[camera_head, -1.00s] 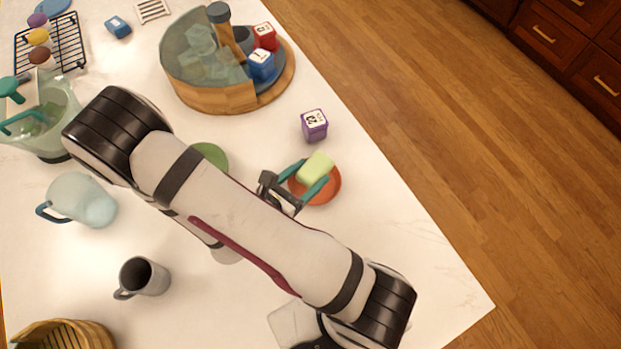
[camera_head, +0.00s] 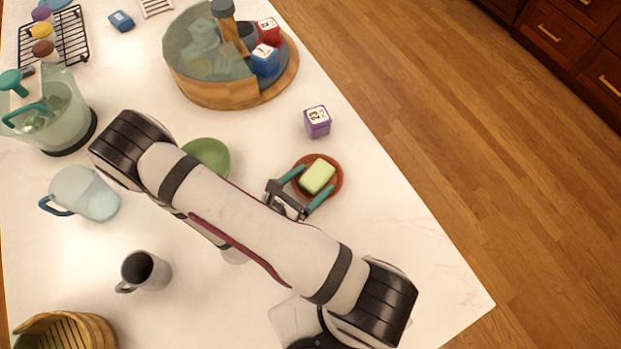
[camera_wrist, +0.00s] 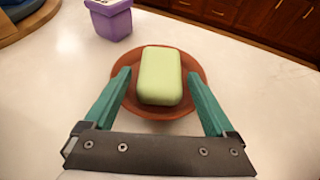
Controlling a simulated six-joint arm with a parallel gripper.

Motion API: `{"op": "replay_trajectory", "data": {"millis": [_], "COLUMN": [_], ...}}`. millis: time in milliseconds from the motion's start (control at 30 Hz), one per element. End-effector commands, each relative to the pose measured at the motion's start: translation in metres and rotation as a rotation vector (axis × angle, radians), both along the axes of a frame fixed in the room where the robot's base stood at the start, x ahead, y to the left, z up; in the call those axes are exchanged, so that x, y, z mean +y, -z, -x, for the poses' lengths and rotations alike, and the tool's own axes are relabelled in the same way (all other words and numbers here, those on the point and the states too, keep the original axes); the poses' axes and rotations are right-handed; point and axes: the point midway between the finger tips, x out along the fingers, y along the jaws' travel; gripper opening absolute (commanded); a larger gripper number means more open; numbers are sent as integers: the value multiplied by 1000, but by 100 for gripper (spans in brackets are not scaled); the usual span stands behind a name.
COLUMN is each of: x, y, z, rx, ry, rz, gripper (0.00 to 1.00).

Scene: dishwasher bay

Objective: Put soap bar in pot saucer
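The soap bar (camera_head: 317,176) is a pale green block. It lies in the pot saucer (camera_head: 337,187), a round terracotta dish on the white counter. In the wrist view the soap bar (camera_wrist: 160,76) rests inside the rim of the saucer (camera_wrist: 196,77). My gripper (camera_head: 307,190) has two teal fingers and is open. It also shows in the wrist view (camera_wrist: 160,88), with its fingers spread to either side of the soap and clear gaps between. The fingertips are at the near side of the saucer.
A purple box (camera_head: 317,122) stands close behind the saucer. A green bowl (camera_head: 208,156) sits to the left, partly behind my arm. A round wooden organizer (camera_head: 215,91) with boxes stands at the back. A grey mug (camera_head: 146,271) and glass pitcher (camera_head: 88,196) are left. The counter right of the saucer is clear.

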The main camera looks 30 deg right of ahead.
Motion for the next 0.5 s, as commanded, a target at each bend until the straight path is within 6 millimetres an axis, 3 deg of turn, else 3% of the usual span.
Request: {"op": "replay_trajectory", "data": {"millis": [267,400,500], "x": [0,0,19], "y": [0,-12,-20], "z": [0,-1,5], "rx": [0,-3,-4], "ry": [0,0,-7], "rz": [0,-1,-2], "gripper": [94,94,94]}}
